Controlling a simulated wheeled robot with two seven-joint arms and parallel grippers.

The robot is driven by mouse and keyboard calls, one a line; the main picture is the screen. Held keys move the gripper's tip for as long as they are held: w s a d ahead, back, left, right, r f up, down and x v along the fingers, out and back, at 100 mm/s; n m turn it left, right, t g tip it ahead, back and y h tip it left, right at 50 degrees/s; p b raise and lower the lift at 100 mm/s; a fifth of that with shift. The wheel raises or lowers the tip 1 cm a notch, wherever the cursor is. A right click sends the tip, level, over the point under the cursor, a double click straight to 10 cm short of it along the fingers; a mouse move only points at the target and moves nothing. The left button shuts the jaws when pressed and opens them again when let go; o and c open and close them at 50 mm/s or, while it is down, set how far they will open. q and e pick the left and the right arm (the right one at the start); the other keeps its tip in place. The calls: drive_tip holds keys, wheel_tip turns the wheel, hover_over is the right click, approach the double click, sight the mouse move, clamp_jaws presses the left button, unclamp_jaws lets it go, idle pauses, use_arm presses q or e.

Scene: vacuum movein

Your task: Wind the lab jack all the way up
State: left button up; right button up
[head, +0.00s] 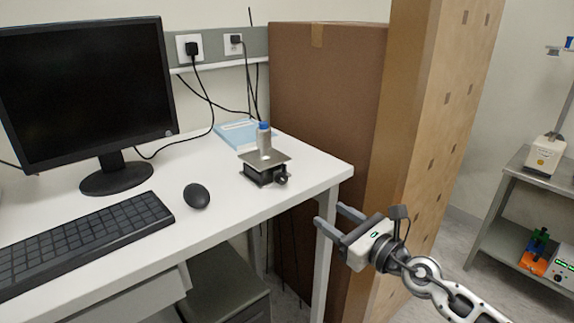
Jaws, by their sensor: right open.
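The lab jack (263,169) stands on the white desk near its right end. Its flat grey top plate sits low over a dark body. A dark knob (281,179) sticks out at its front right. A small bottle with a blue cap (264,141) stands upright on the plate. My right gripper (331,215) is open and empty. It is in front of the desk's right corner, to the right of and lower in the picture than the jack, apart from it. My left gripper is not in view.
A monitor (85,90), keyboard (79,241) and mouse (197,196) occupy the desk's left part. A light blue booklet (238,133) lies behind the jack. A large brown box (325,100) stands beyond the desk's right end. The desk (228,205) is clear in front of the jack.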

sight(284, 181)
drive_tip(key=shift+n, duration=0.5)
drive_tip(key=b+x, duration=0.4)
drive_tip(key=x, duration=1.1)
drive_tip(key=shift+w+d+f+b, duration=0.1)
drive_tip(key=shift+w+b, duration=0.1)
drive_tip(key=shift+b, duration=0.2)
drive_tip(key=shift+w+a, duration=0.35)
drive_tip(key=shift+w, duration=0.1)
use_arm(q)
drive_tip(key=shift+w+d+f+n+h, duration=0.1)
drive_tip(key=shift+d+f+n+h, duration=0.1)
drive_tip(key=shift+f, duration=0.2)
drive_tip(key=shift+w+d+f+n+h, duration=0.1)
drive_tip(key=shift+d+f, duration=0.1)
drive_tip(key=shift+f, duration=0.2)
use_arm(e)
drive_tip(key=shift+r, duration=0.2)
drive_tip(key=c, duration=1)
drive_tip(key=shift+r+m, duration=0.1)
drive_tip(key=shift+m, duration=0.4)
drive_tip(key=shift+m+p, duration=0.4)
drive_tip(key=shift+m, duration=0.2)
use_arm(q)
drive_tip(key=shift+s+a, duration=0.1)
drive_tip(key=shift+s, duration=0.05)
use_arm(e)
drive_tip(key=shift+m, duration=0.4)
